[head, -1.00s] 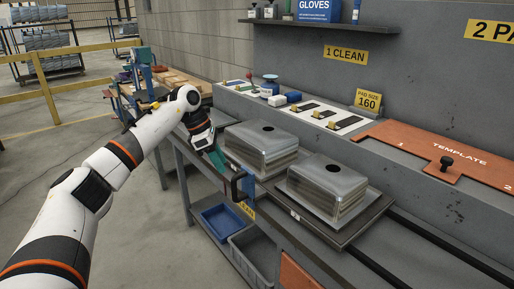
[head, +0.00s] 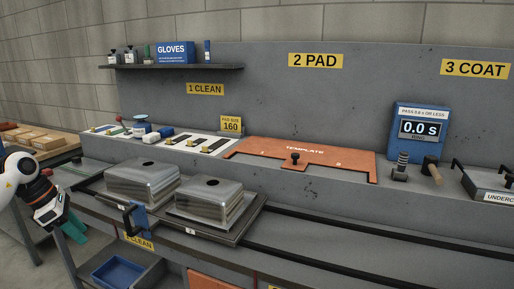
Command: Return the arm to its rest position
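My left gripper (head: 73,230) hangs at the lower left edge, its teal fingers pointing down, in front of the bench and left of the steel sinks. Whether the fingers are open or shut is unclear from this angle; I see nothing held in them. Only the wrist end of my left arm shows. My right gripper is out of view. Two upside-down steel sinks, a left one (head: 142,184) and a right one (head: 208,203), rest on a dark tray (head: 247,213) on the bench.
A black and blue handle (head: 135,217) stands at the tray's front edge. A blue bin (head: 118,272) sits below. An orange template (head: 300,153), a blue timer (head: 421,140) and dark rails (head: 350,262) lie to the right. A shelf (head: 175,67) hangs above.

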